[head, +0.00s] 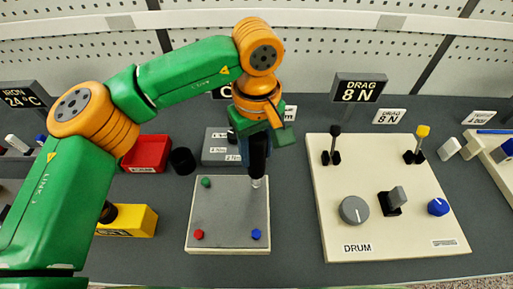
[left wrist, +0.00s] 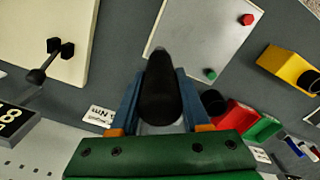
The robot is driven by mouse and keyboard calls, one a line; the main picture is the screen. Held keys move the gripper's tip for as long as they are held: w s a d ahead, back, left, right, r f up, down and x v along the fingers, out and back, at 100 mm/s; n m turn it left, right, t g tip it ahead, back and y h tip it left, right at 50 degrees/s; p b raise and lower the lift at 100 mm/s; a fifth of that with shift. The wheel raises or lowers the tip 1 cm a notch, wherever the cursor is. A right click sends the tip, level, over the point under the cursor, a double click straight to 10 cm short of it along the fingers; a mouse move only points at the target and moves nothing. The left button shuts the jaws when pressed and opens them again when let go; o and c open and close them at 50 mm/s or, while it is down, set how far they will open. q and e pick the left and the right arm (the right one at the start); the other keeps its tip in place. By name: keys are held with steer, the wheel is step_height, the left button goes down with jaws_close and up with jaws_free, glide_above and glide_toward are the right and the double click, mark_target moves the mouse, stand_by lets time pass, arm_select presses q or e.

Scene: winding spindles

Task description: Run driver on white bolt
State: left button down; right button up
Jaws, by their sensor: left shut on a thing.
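My left gripper (head: 258,132) is shut on a black driver (head: 258,157), which points down, nearly upright. In the left wrist view the driver (left wrist: 160,92) sits between the blue fingers. Its lower end is over the upper right corner of a grey plate (head: 228,215). A pale piece, seemingly the white bolt (head: 256,183), shows right under the driver; I cannot tell whether they touch. The plate also bears a green bolt (head: 206,183), a red bolt (head: 199,234) and a blue bolt (head: 256,234). In the left wrist view the driver hides the white bolt's corner.
A cream drum panel (head: 385,235) with knobs and levers stands right of the plate. A yellow block (head: 135,221), a red bin (head: 147,153) and a black round holder (head: 182,160) are to the left. A grey labelled box (head: 216,147) and a drag sign (head: 358,89) stand behind.

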mark_target(257, 136)
arm_select(q)
step_height(257, 136, up, 7)
steer(key=p, duration=0.6)
steer(key=shift+r, duration=0.1)
stand_by(0.4)
